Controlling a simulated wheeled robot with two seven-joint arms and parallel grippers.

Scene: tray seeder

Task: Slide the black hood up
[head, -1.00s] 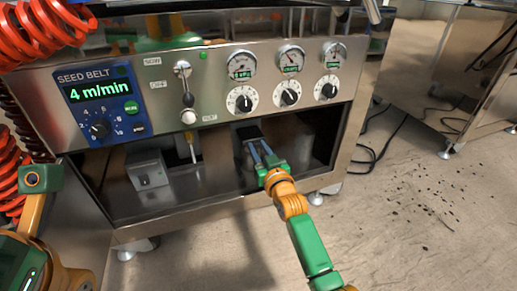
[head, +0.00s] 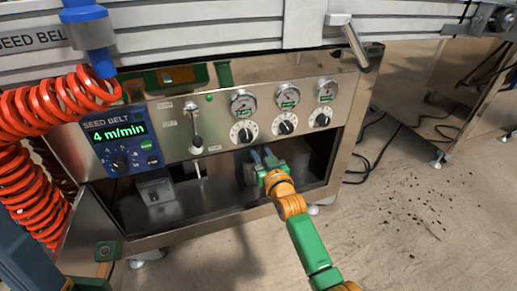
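The fingertips meet the shadow below the panel's lower edge. The black hood does not stand out there from the dark bay, and the panel edge and my gripper may cover it. I cannot tell whether the fingers grip it or only stand beside it. At the lower left, a green and orange part of my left arm (head: 108,252) shows; no fingers can be made out on it.
The steel panel carries a blue seed belt display (head: 120,140) reading 4 m/min, a lever (head: 195,130), gauges and knobs. A grey box (head: 155,189) stands in the bay's left side. A red coiled hose (head: 40,140) hangs at left. The floor at right has cables and dark crumbs.

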